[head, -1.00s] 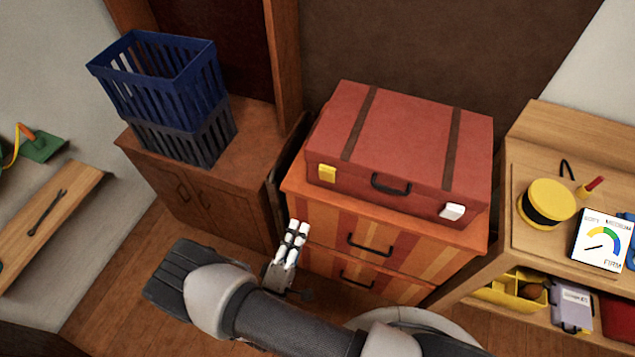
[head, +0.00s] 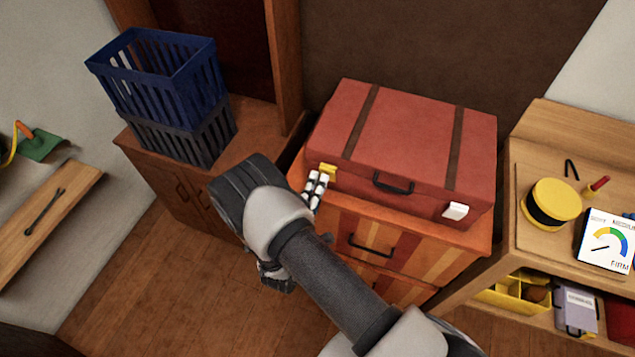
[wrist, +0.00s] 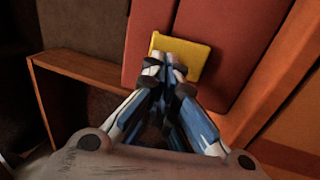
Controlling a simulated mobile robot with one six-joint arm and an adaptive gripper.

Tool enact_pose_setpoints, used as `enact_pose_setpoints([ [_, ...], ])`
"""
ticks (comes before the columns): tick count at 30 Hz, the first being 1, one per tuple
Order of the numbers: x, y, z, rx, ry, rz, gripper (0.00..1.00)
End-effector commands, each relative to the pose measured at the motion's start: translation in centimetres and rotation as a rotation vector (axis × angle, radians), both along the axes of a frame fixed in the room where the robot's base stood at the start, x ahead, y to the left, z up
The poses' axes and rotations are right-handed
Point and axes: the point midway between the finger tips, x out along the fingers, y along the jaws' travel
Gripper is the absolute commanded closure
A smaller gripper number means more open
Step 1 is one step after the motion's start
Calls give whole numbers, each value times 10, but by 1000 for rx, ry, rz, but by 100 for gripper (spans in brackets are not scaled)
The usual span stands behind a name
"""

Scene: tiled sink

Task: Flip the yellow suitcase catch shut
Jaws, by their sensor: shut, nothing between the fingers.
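The red suitcase (head: 395,135) lies on the striped drawer cabinet, with two dark straps and a black handle. Its yellow catch (head: 328,169) is at the left of the front face, and it also shows in the wrist view (wrist: 190,55). My gripper (head: 319,178) is shut and empty, with its fingertips at the yellow catch. In the wrist view my fingertips (wrist: 165,60) overlap the lower left part of the catch. I cannot tell whether they touch it. The lower part of the catch is partly hidden by the fingers. A white catch (head: 455,211) is at the front right.
The striped cabinet (head: 400,236) bears the suitcase. A blue basket (head: 160,85) stands stacked on a dark one at the left. A wooden bench (head: 545,110) at the right holds a yellow round tin (head: 553,202) and a gauge card (head: 606,240).

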Motion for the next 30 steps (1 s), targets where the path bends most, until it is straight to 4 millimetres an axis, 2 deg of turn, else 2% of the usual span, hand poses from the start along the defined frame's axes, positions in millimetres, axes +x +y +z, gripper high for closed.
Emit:
enact_pose_setpoints([
  [13,3,-1,3,5,12,0,100],
  [19,9,-3,13,51,130,-1,100],
  [22,9,-3,5,50,130,-2,100],
  [30,10,-5,4,49,129,-2,100],
])
